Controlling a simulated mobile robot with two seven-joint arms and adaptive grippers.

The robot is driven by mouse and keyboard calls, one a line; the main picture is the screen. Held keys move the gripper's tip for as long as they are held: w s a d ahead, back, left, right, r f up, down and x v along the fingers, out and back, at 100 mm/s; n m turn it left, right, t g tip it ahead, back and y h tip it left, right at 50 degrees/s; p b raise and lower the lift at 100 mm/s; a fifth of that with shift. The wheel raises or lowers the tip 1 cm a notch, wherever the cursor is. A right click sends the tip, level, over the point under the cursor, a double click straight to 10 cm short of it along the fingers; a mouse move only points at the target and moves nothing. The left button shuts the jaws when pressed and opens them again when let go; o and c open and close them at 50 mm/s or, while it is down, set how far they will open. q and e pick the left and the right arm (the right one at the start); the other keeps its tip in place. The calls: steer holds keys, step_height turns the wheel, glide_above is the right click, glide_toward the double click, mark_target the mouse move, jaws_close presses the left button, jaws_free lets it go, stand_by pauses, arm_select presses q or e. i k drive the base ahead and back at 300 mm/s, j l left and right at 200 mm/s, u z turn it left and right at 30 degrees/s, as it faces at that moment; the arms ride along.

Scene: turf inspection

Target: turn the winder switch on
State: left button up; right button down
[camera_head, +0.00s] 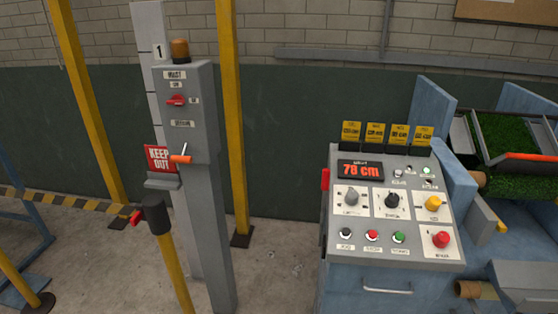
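A grey control console (395,259) stands right of centre, with a red "78 cm" display (361,170) on its sloped face. Below the display sit a grey knob (351,197), a black knob (392,201) and a yellow knob (433,203) on white plates. Their labels are too small to read, so I cannot tell which control is the winder switch or how it is set. Lower down are black, red and green buttons (372,235) and a red mushroom button (441,239). Neither of my grippers is in view.
A grey post box (187,135) at left carries a red switch (176,100), an orange-tipped lever (181,159) and an amber lamp (179,50). A striped barrier tape (68,201) and yellow posts stand left. Green turf (512,140) lies on machinery at right. Floor shows between post and console.

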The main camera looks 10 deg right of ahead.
mark_target(441, 239)
steer(key=z, duration=1.4)
